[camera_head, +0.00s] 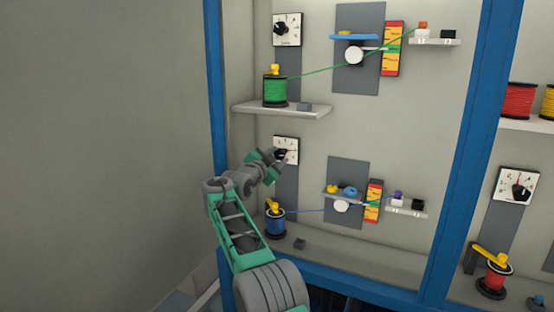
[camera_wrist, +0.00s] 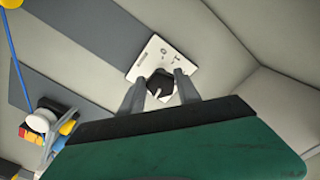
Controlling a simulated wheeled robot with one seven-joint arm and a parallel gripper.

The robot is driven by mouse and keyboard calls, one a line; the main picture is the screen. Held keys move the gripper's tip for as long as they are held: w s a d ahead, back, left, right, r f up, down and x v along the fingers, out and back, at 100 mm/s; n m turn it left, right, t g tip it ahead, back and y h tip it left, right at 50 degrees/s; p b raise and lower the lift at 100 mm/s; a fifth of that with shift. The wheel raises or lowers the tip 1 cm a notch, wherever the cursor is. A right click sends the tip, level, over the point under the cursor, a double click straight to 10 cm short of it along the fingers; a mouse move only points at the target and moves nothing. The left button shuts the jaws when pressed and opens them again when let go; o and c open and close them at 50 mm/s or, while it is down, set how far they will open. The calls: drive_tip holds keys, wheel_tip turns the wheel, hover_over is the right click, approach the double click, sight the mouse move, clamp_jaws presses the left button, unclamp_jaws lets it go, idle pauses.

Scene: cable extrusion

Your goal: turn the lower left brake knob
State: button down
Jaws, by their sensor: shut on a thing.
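The lower left brake knob is a black knob (camera_wrist: 160,84) on a white square dial plate. The plate (camera_head: 291,144) is on the wall above the blue spool in the head view, where my gripper partly covers it. My gripper (camera_wrist: 158,86) reaches up to the plate, with one finger on each side of the knob. The fingers are shut on the knob. A pale pointer mark shows on the knob in the wrist view. The exact dial reading is too small to tell.
A shelf (camera_head: 290,111) with a green spool (camera_head: 275,91) juts out above my gripper. The blue spool (camera_head: 275,223) with a yellow lever stands below. A grey panel (camera_head: 347,170) with a pulley is to the right. Blue frame posts (camera_head: 215,90) flank the bay.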

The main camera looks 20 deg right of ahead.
drive_tip(key=c, duration=0.9)
unclamp_jaws()
drive_tip(key=b+v, duration=0.2)
drive_tip(key=v, duration=0.5)
drive_tip(key=shift+s+a, duration=0.3)
